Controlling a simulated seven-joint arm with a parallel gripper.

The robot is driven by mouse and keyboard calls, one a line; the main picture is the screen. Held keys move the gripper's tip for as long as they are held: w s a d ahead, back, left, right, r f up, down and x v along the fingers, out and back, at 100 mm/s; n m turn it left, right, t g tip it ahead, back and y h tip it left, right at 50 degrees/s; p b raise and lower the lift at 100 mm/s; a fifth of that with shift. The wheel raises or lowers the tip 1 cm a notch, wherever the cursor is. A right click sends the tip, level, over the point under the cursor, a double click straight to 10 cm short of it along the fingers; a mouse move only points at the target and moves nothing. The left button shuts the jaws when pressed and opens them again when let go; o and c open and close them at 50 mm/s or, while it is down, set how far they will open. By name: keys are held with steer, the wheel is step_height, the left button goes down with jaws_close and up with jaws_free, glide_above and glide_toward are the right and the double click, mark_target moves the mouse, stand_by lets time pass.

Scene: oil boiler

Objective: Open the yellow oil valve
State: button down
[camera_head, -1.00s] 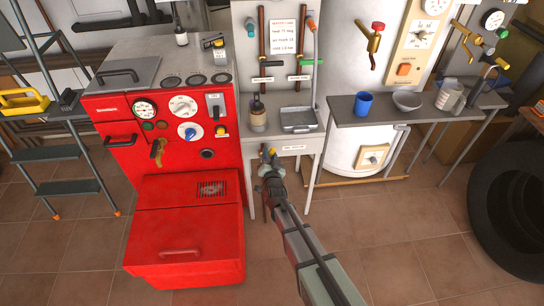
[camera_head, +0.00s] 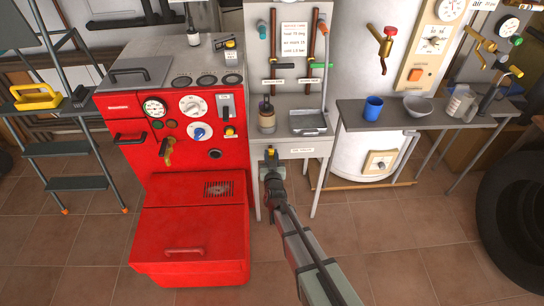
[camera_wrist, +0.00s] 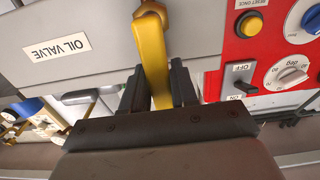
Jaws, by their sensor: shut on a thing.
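The yellow oil valve lever (camera_wrist: 154,60) runs down from its nut (camera_wrist: 150,12) at the top of the wrist view. My gripper (camera_wrist: 160,88) has one dark finger on each side of the lever and is shut on it. The white OIL VALVE label (camera_wrist: 63,46) appears upside down to the left of the lever, on a grey panel. In the head view my gripper (camera_head: 271,165) is at the front of the grey stand, right of the red boiler (camera_head: 190,232), and hides most of the lever.
The grey stand (camera_head: 305,140) carries a brush jar (camera_head: 266,117) and a metal tray (camera_head: 309,122). A grey side table (camera_head: 385,112) with a blue cup (camera_head: 374,107) is to the right. The tiled floor (camera_head: 390,255) in front is clear.

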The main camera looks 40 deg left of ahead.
stand_by(0.3)
steer(key=c, duration=1)
jaws_free()
steer(key=shift+o, duration=0.2)
steer(key=v, duration=1.3)
steer(key=shift+s+d, duration=0.25)
steer(key=shift+s, duration=0.05)
